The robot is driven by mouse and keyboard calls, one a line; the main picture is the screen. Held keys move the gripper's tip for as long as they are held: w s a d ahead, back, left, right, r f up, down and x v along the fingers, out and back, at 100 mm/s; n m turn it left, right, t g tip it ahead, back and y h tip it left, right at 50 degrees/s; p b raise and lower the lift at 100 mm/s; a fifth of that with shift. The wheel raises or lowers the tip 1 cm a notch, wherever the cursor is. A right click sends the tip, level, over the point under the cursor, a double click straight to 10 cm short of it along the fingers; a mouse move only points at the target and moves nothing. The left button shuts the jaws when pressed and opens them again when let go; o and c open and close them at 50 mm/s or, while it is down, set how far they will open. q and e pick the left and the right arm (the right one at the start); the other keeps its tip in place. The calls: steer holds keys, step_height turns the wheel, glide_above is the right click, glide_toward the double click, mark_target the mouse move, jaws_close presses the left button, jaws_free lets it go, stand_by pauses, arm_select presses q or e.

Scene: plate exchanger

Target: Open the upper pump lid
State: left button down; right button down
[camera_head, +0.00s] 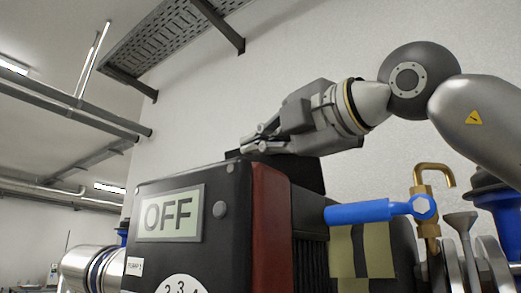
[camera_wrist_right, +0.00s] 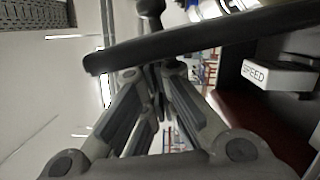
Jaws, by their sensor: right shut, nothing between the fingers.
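The pump housing (camera_head: 215,225) is a dark box with a red band (camera_head: 270,235) and an "OFF" sign (camera_head: 170,214). A dark panel (camera_head: 308,174), which looks like the upper lid, rises above the housing's top behind my right gripper (camera_head: 248,145). This gripper is shut and empty, with its fingertips low over the top front edge. In the right wrist view its fingertips (camera_wrist_right: 153,75) are close to a long dark bar-like edge (camera_wrist_right: 200,40), probably the lid; I cannot tell whether they touch. A white "SPEED" block (camera_wrist_right: 279,76) shows to the right. My left gripper is not in view.
A blue lever (camera_head: 370,211) sticks out at the housing's right, beside a brass tap (camera_head: 430,200). A numbered dial (camera_head: 183,284) is low on the front. Pipes (camera_head: 70,110) and a cable tray (camera_head: 175,40) are overhead.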

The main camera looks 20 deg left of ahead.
steer(key=shift+w+r+m, duration=0.15)
steer(key=shift+w+m, duration=0.05)
steer(key=shift+m, duration=0.1)
steer(key=shift+d, duration=0.15)
steer(key=v, duration=1.2)
